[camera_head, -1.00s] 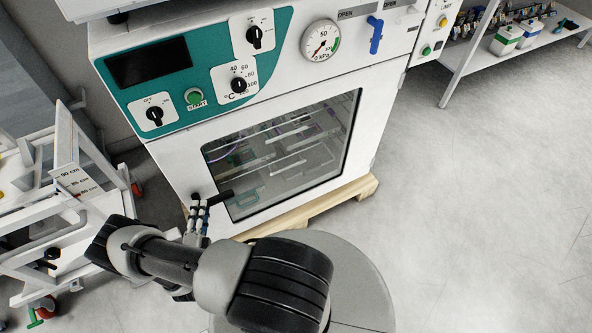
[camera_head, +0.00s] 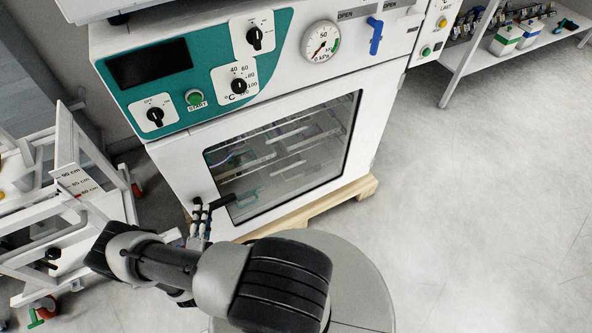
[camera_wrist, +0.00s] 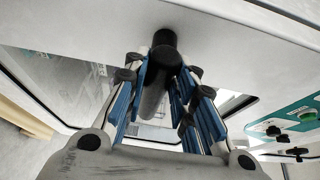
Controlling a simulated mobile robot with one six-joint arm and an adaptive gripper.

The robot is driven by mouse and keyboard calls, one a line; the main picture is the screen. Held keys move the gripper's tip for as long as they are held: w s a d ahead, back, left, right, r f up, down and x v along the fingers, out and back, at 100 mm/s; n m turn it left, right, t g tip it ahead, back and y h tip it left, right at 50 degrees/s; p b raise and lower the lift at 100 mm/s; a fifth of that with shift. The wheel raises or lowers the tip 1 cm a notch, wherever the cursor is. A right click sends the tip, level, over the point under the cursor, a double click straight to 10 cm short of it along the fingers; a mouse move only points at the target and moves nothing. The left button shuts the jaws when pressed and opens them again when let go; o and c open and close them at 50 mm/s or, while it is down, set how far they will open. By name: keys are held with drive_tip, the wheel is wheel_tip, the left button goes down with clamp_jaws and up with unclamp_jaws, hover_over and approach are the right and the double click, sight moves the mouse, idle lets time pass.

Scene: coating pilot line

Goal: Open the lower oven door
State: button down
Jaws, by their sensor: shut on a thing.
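The lower oven door (camera_head: 178,168) is white with a dark-framed window and fills the middle of the head view. Its black handle (camera_head: 224,200) is at the door's lower left. My gripper (camera_head: 202,208) is shut on this handle. In the wrist view, the black handle (camera_wrist: 154,96) lies between the blue-padded fingers, and the white door face (camera_wrist: 95,22) is close ahead. The door stands at most slightly ajar; the hinge side cannot be told for sure. The fingertips are partly hidden by the handle's round end.
A teal control panel (camera_head: 205,52) with knobs and a pressure gauge (camera_head: 321,41) is above the door. A white cart (camera_head: 75,195) stands close on the left. A wooden pallet (camera_head: 330,204) lies under the oven. The floor (camera_head: 480,180) on the right is clear.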

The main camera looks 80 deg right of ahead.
drive_tip(key=shift+n+t, duration=0.3)
drive_tip(key=shift+t, duration=0.1)
drive_tip(key=shift+s+a+p, duration=0.3)
drive_tip(key=shift+s+a, duration=1.25)
drive_tip(key=shift+s, duration=0.25)
drive_tip(key=s+a+t, duration=0.1)
drive_tip(key=s+a, duration=0.3)
drive_tip(key=s, duration=0.1)
drive_tip(key=shift+n+y, duration=0.4)
drive_tip(key=shift+s, duration=0.1)
